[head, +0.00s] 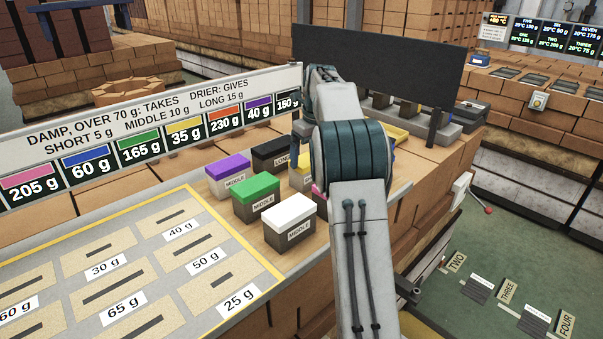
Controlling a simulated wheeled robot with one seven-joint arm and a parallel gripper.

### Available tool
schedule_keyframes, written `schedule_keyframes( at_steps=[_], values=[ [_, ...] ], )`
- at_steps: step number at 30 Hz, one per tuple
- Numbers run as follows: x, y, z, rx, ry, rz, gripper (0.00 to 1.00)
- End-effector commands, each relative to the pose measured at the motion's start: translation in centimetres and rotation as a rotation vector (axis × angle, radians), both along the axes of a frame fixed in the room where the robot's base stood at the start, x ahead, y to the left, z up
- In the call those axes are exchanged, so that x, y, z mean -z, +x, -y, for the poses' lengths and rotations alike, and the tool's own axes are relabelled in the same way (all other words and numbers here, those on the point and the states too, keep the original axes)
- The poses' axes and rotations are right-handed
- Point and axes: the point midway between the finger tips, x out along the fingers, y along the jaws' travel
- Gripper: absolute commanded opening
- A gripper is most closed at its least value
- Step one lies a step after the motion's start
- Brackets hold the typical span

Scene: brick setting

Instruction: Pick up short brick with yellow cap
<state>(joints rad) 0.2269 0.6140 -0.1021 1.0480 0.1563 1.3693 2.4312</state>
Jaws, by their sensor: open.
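A brick with a yellow cap (296,178) stands on the brick-topped counter among other capped bricks. My arm hides most of it, and its label cannot be read in full. My gripper (296,150) hangs down at the left side of my arm, close to the yellow-capped brick and behind the front bricks. Only a small dark part of it shows; the fingertips are mostly hidden. I see nothing held in it. I cannot tell how far it is from the yellow cap.
Purple (227,167), green (256,187), white (290,211) and black (271,151) capped bricks crowd around. A pink cap peeks out beside my arm. A marked weight board (130,235) lies left. A long sign (150,130) and a dark panel (385,65) stand behind.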

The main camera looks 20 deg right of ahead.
Motion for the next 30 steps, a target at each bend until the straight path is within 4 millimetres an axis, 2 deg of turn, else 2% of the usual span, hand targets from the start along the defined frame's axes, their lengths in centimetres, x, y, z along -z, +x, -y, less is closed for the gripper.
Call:
schedule_keyframes(
  at_steps=[3, 8, 18, 26, 29, 30],
  values=[
    [1.2, 0.2, -0.4, -0.005, 0.000, 0.000, 0.94],
    [2.2, 0.4, -0.6, -0.006, 0.001, 0.000, 0.94],
    [6.5, 1.1, -1.2, -0.008, 0.001, 0.000, 0.94],
    [6.8, 1.2, -1.3, -0.009, 0.000, 0.002, 0.94],
    [6.8, 1.2, -1.3, -0.009, 0.000, 0.002, 0.69],
    [6.8, 1.2, -1.3, -0.009, 0.000, 0.002, 0.57]
  ],
)
